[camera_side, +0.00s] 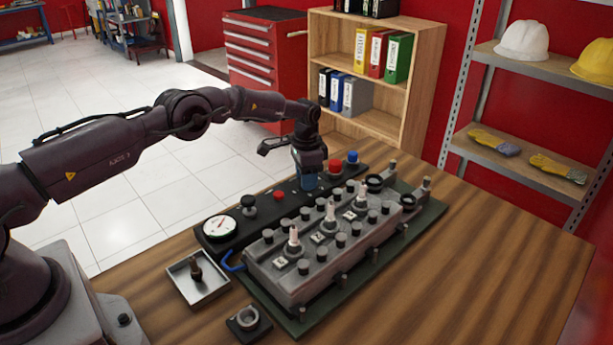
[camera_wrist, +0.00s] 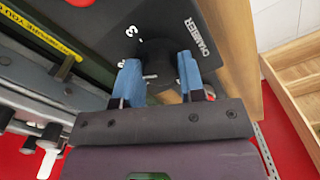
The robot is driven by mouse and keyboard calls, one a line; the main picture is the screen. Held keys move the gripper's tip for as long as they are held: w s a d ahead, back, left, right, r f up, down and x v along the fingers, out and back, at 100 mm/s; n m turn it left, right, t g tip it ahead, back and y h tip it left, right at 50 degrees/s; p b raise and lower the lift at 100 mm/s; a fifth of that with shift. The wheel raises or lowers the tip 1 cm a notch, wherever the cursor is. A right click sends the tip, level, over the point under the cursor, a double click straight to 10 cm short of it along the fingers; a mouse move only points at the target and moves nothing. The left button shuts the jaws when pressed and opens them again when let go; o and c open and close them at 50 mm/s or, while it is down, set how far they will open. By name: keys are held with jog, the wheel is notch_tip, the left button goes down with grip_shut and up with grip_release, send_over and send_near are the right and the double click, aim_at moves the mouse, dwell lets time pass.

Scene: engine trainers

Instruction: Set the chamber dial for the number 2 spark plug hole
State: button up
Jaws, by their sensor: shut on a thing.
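The chamber dial (camera_wrist: 166,88) is a dark round knob on the black control panel (camera_wrist: 112,50), seen between my blue fingers in the wrist view. The panel is lettered "CHAMBER" and "3". A short white mark shows by the knob's left side; I cannot tell which number it points to. My gripper (camera_wrist: 159,76) is shut on the knob, one finger on each side. In the side view my gripper (camera_side: 309,183) reaches down onto the panel and hides the dial. The engine block (camera_side: 320,240) stands beside it with several white-topped spark plugs (camera_side: 330,212).
The panel also carries a gauge (camera_side: 220,228), a black knob (camera_side: 249,203), and red (camera_side: 335,166) and blue (camera_side: 352,157) knobs close to my gripper. A metal tray (camera_side: 182,270) holds a dark part. A small black holder (camera_side: 243,330) stands in front. The table's right side is clear.

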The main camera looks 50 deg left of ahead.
jog(key=shift+m, duration=0.5)
jog(key=o, duration=0.9)
notch_tip(320, 180, up, 13)
dwell(0.4)
